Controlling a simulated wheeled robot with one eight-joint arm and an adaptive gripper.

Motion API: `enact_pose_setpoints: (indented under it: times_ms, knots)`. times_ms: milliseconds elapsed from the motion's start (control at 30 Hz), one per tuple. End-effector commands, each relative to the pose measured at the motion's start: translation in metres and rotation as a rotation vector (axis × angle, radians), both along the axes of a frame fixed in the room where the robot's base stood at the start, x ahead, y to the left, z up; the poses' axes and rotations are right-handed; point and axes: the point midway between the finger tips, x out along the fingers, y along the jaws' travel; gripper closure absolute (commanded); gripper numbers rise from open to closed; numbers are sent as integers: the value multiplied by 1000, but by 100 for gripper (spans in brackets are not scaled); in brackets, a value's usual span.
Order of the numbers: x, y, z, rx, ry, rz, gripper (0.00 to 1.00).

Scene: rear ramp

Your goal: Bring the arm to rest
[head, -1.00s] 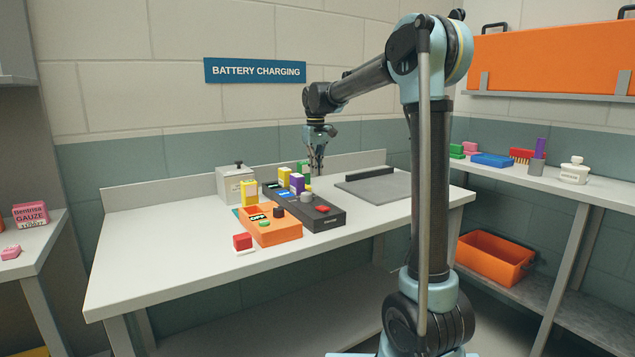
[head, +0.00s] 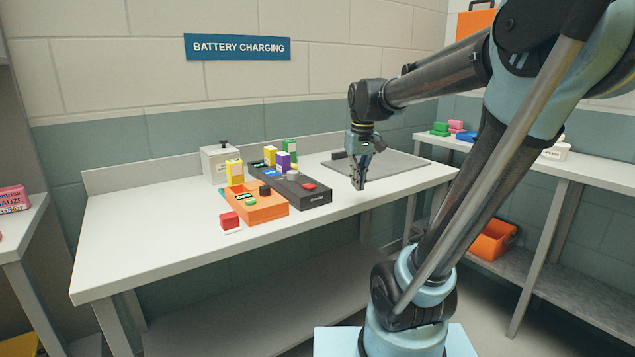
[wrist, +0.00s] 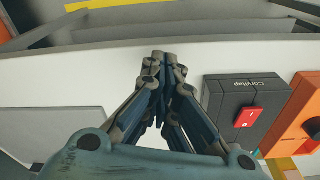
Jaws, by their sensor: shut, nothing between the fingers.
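My gripper (head: 359,187) is shut and empty. In the head view it points down over the front edge of the white bench (head: 150,232), right of the dark charger (head: 314,196) and in front of the grey mat (head: 400,163). In the wrist view my gripper (wrist: 165,56) has its fingertips together near the bench edge. The dark charger (wrist: 222,120) with its red switch is to the right there, apart from the fingers. My arm is bent, its forearm reaching left from the upper right of the head view.
An orange tester (head: 268,212) and a red block (head: 229,220) are on the bench. Several coloured batteries stand in and near the dark charger. A pale box (head: 218,162) stands at the back. An orange bin (head: 490,240) sits on a low shelf at right. The left bench top is clear.

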Motion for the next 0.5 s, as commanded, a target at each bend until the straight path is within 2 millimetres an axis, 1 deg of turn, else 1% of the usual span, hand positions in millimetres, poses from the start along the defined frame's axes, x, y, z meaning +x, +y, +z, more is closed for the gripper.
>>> enact_pose_setpoints:
  times_ms: [33,100,267,500]
  knots:
    - [-14,-8,-8,1,-5,-18,100]
    - [-31,-17,-19,3,-14,-40,100]
    - [-69,-34,-47,8,-31,-93,100]
    - [-122,-55,-97,13,-59,-173,100]
